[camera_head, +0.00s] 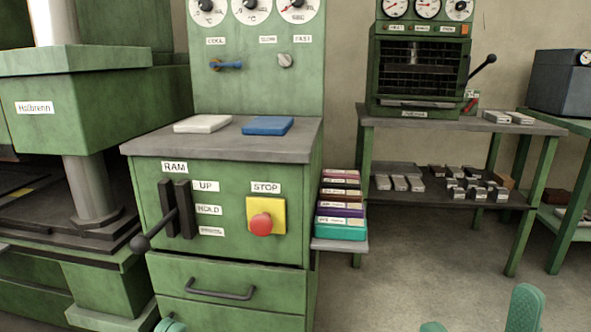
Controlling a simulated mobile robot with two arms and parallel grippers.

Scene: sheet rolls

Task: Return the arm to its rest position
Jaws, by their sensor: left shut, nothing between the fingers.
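My left gripper (170,326) shows only as a small teal tip at the bottom edge, in front of the drawers of the green control cabinet (225,262). It is shut and empty, and the rest of it and its arm are below the picture. It appears apart from the cabinet.
A black lever (160,228) sticks out of the cabinet front, near a red stop button (261,224). A side shelf (340,245) holds stacked coloured boxes. A table (461,125) stands at the right.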

